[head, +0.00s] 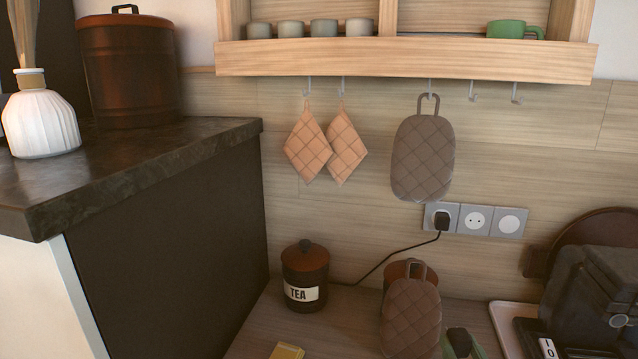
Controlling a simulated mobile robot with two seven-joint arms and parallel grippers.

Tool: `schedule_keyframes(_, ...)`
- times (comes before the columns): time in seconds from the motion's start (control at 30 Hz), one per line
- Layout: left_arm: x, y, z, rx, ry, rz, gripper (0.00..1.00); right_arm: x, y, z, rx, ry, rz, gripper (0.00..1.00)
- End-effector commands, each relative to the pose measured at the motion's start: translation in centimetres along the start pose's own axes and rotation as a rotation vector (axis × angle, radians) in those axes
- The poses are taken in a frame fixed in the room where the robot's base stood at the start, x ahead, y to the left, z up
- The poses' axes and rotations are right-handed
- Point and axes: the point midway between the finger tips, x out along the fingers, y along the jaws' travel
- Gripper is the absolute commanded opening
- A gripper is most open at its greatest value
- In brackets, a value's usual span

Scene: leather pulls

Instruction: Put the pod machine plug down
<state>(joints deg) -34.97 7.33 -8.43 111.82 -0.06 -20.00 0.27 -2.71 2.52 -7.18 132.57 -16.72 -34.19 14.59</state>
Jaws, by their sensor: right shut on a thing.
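A black plug (442,222) sits in the left socket of the wall outlet (475,219). Its black cable (392,258) runs down and left to behind the tea tin. I cannot tell which appliance this cable serves. My left gripper is not in view.
On the wooden counter (262,325) stand a tea tin (305,275), a quilted mitt (411,318) before a copper canister (395,270), a green and black object (460,343) and a pale tray (507,318). Pot holders (307,147) and another mitt (423,160) hang above. Some counter front left is clear.

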Motion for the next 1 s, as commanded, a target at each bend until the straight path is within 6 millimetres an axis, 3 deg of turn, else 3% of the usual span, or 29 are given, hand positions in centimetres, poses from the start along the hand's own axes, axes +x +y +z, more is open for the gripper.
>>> schedule_keyframes(0.2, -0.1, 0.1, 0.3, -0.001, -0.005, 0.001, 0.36, -1.8, -1.5, 0.4, 0.011, 0.002, -0.030, 0.00)
schedule_keyframes(0.77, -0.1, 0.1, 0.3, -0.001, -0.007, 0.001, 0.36, -1.9, -1.6, 0.3, 0.011, 0.004, -0.038, 0.00)
schedule_keyframes(1.0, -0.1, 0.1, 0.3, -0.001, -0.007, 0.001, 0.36, -1.9, -4.2, -0.6, 0.006, 0.006, -0.160, 0.00)
